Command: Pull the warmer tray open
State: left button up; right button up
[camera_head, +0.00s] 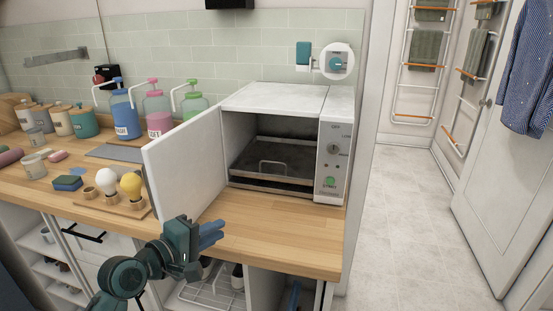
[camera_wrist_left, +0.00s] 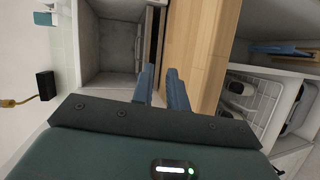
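The white warmer (camera_head: 272,97) stands on the wooden counter with its door (camera_head: 184,165) swung open to the left. Inside, the dark warmer tray (camera_head: 300,163) sits low in the cavity, with a thin wire handle (camera_head: 272,162) at its front. In the left wrist view the warmer's interior (camera_wrist_left: 108,45) and the handle (camera_wrist_left: 138,42) show beyond the fingers. My left gripper (camera_head: 216,234) is in front of and below the warmer, near the counter's front edge, apart from the handle. Its blue fingers (camera_wrist_left: 160,85) are a little apart with nothing between them. My right gripper is not in view.
The open door stands just left of my left gripper. A wooden holder with bulbs (camera_head: 110,200) and pump bottles (camera_head: 158,112) are left of the door. The counter strip (camera_head: 285,235) before the warmer is clear. Below is an open cabinet with a wire rack (camera_head: 210,292).

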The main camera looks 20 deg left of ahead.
aim_at(281, 160)
jog(key=i, duration=0.85)
